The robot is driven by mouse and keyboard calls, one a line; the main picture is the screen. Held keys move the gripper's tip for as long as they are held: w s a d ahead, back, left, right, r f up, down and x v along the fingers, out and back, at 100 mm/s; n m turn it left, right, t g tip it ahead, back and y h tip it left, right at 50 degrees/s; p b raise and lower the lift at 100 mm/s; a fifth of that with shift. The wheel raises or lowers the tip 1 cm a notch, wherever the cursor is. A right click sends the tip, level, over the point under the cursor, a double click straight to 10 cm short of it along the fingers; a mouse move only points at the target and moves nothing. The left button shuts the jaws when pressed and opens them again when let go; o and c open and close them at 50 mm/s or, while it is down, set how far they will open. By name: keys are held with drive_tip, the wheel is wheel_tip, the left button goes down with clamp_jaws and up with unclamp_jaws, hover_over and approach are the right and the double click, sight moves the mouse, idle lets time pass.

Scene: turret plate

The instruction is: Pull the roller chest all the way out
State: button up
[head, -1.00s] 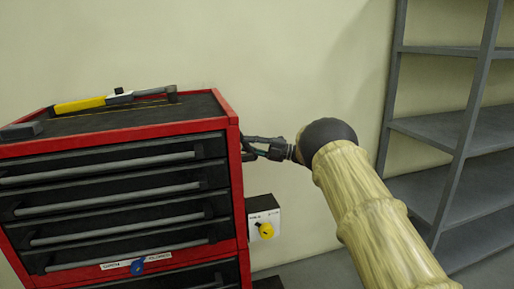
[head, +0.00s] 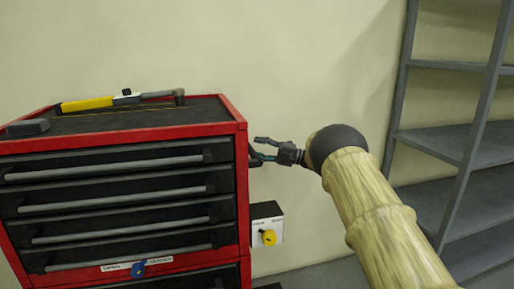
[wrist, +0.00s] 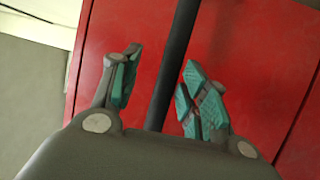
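The roller chest (head: 242,180) is red with black drawer fronts and grey bar handles, at the left of the head view. A dark side handle bar (wrist: 174,60) stands in front of its red side panel (wrist: 240,50) in the wrist view. My gripper (head: 258,149) is at the chest's upper right side in the head view. In the wrist view my gripper (wrist: 160,90) is open, with teal pads on either side of the bar. A gap shows between the left pad and the bar. The bar's lower end is hidden behind the gripper body.
A yellow-handled tool (head: 110,101) and a dark block (head: 27,127) lie on the chest top. A blue knob (head: 138,269) is on its front label strip. A box with a yellow knob (head: 268,237) is beside the chest. Grey shelving (head: 455,140) stands at right.

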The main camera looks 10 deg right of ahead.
drive_tip(key=v, duration=1.2)
